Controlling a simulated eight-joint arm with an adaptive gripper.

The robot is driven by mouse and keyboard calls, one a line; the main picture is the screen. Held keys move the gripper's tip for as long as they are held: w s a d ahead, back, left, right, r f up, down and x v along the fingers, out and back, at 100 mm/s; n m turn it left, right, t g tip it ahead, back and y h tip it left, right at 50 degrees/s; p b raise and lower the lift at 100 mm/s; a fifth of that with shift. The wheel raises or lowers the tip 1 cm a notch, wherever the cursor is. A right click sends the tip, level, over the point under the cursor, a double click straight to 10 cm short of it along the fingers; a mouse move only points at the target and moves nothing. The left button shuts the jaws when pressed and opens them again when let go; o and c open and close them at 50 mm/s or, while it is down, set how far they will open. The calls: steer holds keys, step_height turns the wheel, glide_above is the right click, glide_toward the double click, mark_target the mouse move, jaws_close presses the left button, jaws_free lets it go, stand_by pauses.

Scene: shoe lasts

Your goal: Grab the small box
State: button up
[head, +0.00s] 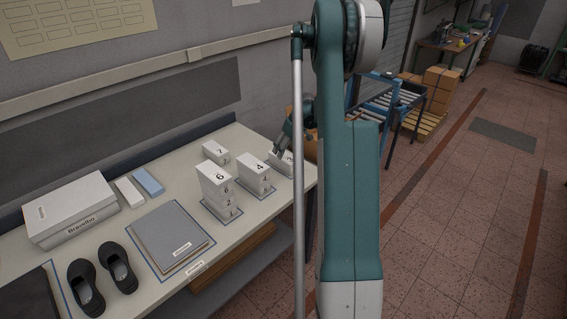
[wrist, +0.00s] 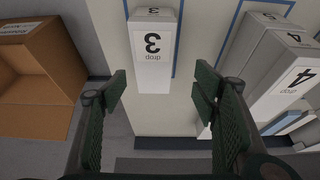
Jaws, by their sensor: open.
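A small white box (wrist: 153,62) marked "3 drop" stands at the top middle of the wrist view. In the head view the same box (head: 286,165) is at the table's right end, partly hidden by my arm. My gripper (wrist: 160,90) is open and empty, its two dark green padded fingers left and right of the box's near end, which lies between and just beyond the fingertips. I cannot tell how far above it they are. In the head view my gripper (head: 281,147) is close to this box and partly hidden.
White boxes marked 4 (head: 256,172), 6 (head: 214,181) and 7 (head: 216,151) stand nearby. Box 4 (wrist: 293,80) is right of my right finger. An open cardboard box (wrist: 40,75) is at the left. Grey folders (head: 170,235), black shoes (head: 117,268) and a large white box (head: 72,205) lie farther left on the table.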

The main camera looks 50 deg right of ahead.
mark_target(284, 156)
steer(key=shift+s+d+f, duration=0.1)
steer(key=shift+d+f, duration=0.3)
steer(key=shift+d, duration=0.1)
steer(key=shift+f, duration=0.1)
steer(key=shift+x, duration=1.2)
steer(key=shift+x, duration=2.65)
steer(key=shift+d, duration=0.15)
steer(key=c, duration=1)
steer(key=shift+r, duration=0.2)
steer(key=shift+c, duration=0.2)
